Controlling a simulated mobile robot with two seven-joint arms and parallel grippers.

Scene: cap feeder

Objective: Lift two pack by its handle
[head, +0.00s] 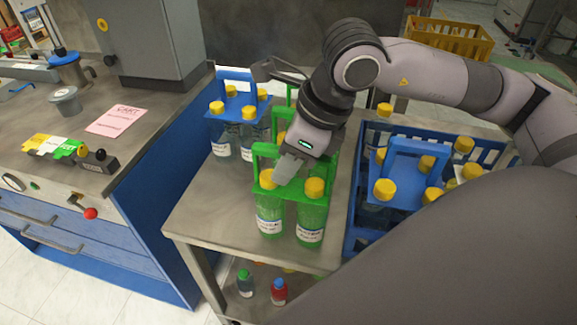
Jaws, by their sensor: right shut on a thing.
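A green pack (289,190) with yellow-capped bottles of green liquid stands upright near the front of the steel table. Its upright green handle (264,151) shows beside my right gripper (287,168). My right gripper reaches down from above and is shut on the handle; the arm hides part of the grip. I cannot tell whether the pack's base is off the table. More green frame (285,113) shows just behind, partly covered by my arm. A blue pack (234,90) with yellow-capped clear bottles stands behind to the left. My left gripper is not in view.
A blue crate (352,205) at the right holds another blue pack (418,150) and several yellow-capped bottles. A workbench (135,190) with a grey machine is at the left. Small bottles stand on the lower shelf. The table's front left (205,215) is clear. A yellow crate (450,38) is at the back.

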